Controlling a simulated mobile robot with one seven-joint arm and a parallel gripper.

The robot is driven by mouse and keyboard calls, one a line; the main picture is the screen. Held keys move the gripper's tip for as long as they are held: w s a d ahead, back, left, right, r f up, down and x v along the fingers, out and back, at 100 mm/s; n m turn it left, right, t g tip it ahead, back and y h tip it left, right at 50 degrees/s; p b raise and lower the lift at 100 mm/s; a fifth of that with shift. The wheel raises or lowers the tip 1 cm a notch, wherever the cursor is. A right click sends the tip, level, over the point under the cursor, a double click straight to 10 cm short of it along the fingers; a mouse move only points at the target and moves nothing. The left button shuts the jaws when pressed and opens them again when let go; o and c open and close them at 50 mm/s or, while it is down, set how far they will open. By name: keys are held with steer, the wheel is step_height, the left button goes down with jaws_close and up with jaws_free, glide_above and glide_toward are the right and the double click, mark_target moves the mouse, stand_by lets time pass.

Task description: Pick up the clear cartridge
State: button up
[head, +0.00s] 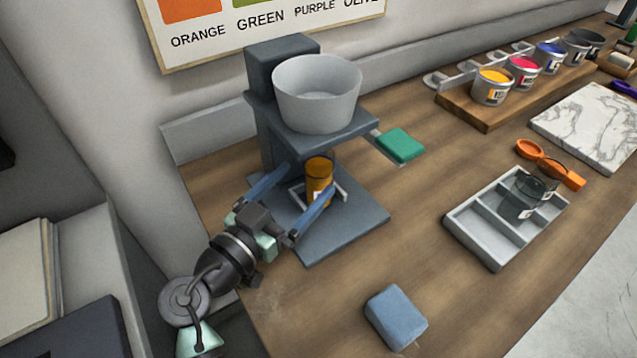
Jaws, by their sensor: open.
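My gripper (309,182) is open. Its two blue fingers reach toward the stand of the grey machine and lie on either side of an amber, see-through cartridge (319,175). The amber cartridge stands upright in a small light holder on the machine base, under the white bowl. Whether the fingers touch it, I cannot tell. A see-through, smoky cartridge with a pale label (528,193) is in the grey divided tray (478,245) at the right. It may be more than one piece; the overlap is unclear. My gripper is far to the left of that tray.
The white bowl (317,95) sits on the machine's upper shelf, above the amber cartridge. A green pad (401,145) is beside the machine. A blue block (396,319) lies at the front. Paint cups stand on a wooden rack (480,115). Open wood lies between machine and tray.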

mark_target(311, 176)
steer(key=p+x, duration=0.1)
steer(key=x, duration=0.4)
steer(key=shift+w+d, duration=0.1)
steer(key=shift+d, duration=0.1)
jaws_close()
stand_by(0.3)
